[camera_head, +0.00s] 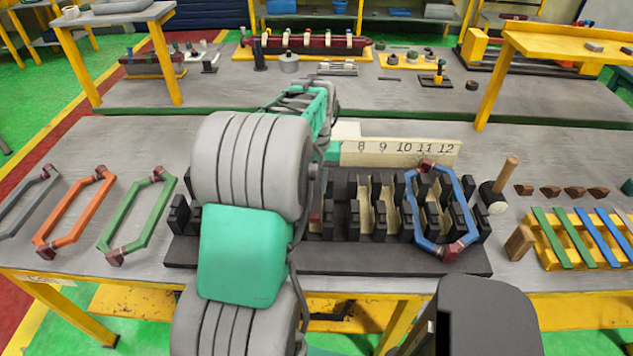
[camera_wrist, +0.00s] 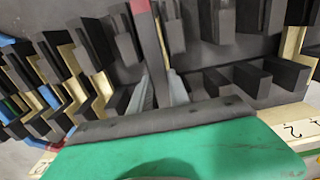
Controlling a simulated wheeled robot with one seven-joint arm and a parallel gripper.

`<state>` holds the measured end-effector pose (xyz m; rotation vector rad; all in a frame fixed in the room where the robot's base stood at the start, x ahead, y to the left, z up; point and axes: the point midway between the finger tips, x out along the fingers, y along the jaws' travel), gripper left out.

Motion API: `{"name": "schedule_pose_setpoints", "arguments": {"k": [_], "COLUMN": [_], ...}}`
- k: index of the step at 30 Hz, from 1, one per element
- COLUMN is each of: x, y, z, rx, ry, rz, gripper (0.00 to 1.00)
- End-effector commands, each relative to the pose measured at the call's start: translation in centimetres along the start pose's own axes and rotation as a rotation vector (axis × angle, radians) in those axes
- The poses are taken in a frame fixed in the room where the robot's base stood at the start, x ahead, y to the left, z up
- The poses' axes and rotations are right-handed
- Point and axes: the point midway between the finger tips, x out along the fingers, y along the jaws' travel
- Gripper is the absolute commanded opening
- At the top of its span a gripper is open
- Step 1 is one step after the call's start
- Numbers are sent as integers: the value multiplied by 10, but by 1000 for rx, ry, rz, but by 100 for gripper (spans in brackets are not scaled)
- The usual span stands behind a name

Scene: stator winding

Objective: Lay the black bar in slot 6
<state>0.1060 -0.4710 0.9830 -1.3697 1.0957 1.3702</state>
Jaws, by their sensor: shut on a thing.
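My gripper (camera_wrist: 162,92) is low over the slotted block in the wrist view, its two grey fingers shut on the black bar (camera_wrist: 151,48). The bar is long and dark with a red end, and it runs away from the fingers between rows of dark teeth. I cannot tell whether it touches the slot floor. In the head view the slotted block (camera_head: 340,262) lies on the table, and my arm hides the gripper and the block's middle-left part. A cream number strip (camera_head: 400,151) behind it shows 8 to 12; the number 6 is hidden.
A blue coil (camera_head: 466,207) sits on the block's right end. Green (camera_head: 137,215), orange (camera_head: 75,211) and grey (camera_head: 28,203) coils lie left. A mallet (camera_head: 497,192), wooden wedges (camera_head: 550,190) and a yellow rack of strips (camera_head: 580,243) stand right.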

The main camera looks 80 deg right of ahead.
Motion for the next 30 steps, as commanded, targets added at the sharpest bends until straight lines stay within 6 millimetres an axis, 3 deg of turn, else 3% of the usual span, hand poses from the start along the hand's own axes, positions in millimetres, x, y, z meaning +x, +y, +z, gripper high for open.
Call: {"name": "schedule_pose_setpoints", "arguments": {"k": [30], "x": [31], "y": [0], "z": [1], "rx": [0], "ry": [1], "rz": [0], "gripper": [0]}}
